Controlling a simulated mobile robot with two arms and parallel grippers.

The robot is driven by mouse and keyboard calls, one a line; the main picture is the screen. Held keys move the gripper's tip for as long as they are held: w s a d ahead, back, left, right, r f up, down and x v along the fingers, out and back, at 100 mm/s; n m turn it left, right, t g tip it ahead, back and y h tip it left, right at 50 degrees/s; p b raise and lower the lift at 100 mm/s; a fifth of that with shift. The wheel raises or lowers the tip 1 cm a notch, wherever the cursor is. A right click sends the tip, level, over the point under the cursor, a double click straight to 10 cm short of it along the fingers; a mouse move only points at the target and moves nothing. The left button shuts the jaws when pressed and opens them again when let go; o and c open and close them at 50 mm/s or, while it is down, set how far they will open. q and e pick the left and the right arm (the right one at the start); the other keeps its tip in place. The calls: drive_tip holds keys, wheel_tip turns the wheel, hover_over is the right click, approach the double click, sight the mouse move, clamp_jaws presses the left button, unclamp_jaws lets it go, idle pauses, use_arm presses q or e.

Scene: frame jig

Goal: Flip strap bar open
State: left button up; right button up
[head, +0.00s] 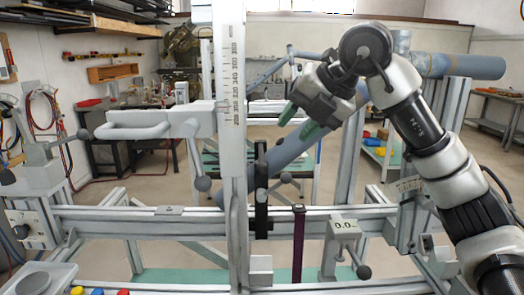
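The frame jig has a pale upright post with a ruler scale (232,80) and a long horizontal rail (130,222). I cannot tell for sure which part is the strap bar. A pale looped bar (150,125) sticks out to the left of the post, roughly level. A narrow black upright bar (261,190) stands just right of the post, in front of a blue-grey slanted tube (285,155). My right gripper (299,122) is open and empty, its green fingertips apart, pointing down-left near the tube. Whether it touches the tube is unclear. My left gripper is out of view.
A thick blue-grey tube (460,66) crosses the upper right. Ball-ended levers (203,183) stick out near the post. Open floor shows behind the jig.

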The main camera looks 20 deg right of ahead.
sight(263, 161)
drive_tip(key=x, duration=0.9)
drive_tip(key=shift+s+a+f+p, duration=0.15)
drive_tip(key=shift+a+f+p, duration=0.1)
drive_tip(key=shift+f+p, duration=0.05)
drive_tip(key=shift+f, duration=0.1)
drive_tip(key=shift+c, duration=0.8)
drive_tip(key=c, duration=0.4)
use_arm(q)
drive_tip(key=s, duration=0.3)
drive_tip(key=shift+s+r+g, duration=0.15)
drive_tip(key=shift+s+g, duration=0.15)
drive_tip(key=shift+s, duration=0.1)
use_arm(e)
clamp_jaws()
